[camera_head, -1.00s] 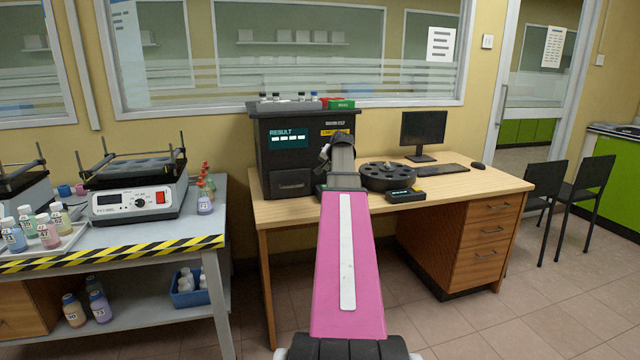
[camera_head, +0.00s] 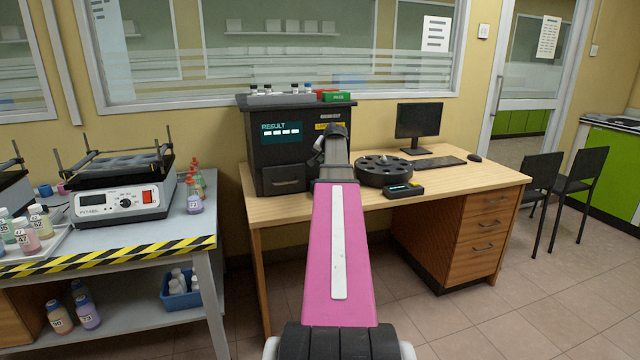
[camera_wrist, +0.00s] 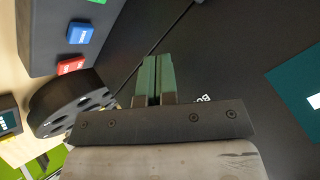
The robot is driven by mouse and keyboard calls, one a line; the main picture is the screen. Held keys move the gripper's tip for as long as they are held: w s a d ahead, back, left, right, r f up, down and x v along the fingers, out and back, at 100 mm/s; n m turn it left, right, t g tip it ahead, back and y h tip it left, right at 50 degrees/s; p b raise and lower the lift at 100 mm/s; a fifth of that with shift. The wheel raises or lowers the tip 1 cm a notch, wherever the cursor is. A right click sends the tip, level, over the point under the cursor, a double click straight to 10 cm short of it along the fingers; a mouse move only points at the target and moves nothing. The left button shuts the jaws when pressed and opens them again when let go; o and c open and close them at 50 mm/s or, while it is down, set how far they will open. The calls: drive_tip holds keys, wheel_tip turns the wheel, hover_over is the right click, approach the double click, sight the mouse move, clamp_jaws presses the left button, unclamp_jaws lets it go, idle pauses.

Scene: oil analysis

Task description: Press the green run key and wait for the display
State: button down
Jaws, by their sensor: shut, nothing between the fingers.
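The dark analyser (camera_head: 287,160) stands on the wooden desk. Its lit display (camera_head: 281,132) reads RESULT above a row of white blocks. A corner of the teal display also shows at the right of the wrist view (camera_wrist: 298,92). My gripper (camera_wrist: 157,62) is shut and empty in front of the dark face. In the wrist view a blue key (camera_wrist: 79,32) and a red key (camera_wrist: 71,66) sit on a grey panel to its left, apart from the fingers. A sliver of a green key (camera_wrist: 97,2) shows at the top edge. In the head view my arm hides the keys.
A round black carousel (camera_head: 384,171) and a small black device (camera_head: 403,190) are on the desk right of my arm. A monitor (camera_head: 419,121) and keyboard (camera_head: 438,163) stand behind. A bench with a shaker (camera_head: 122,200) and bottles is at left.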

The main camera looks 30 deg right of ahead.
drive_tip(key=shift+f, duration=3.45)
drive_tip(key=shift+f, duration=0.15)
drive_tip(key=shift+f, duration=0.25)
drive_tip(key=shift+f, duration=0.5)
drive_tip(key=shift+r, duration=0.1)
idle(0.4)
drive_tip(key=shift+r, duration=0.8)
drive_tip(key=shift+r, duration=0.15)
drive_tip(key=shift+r, duration=2.4)
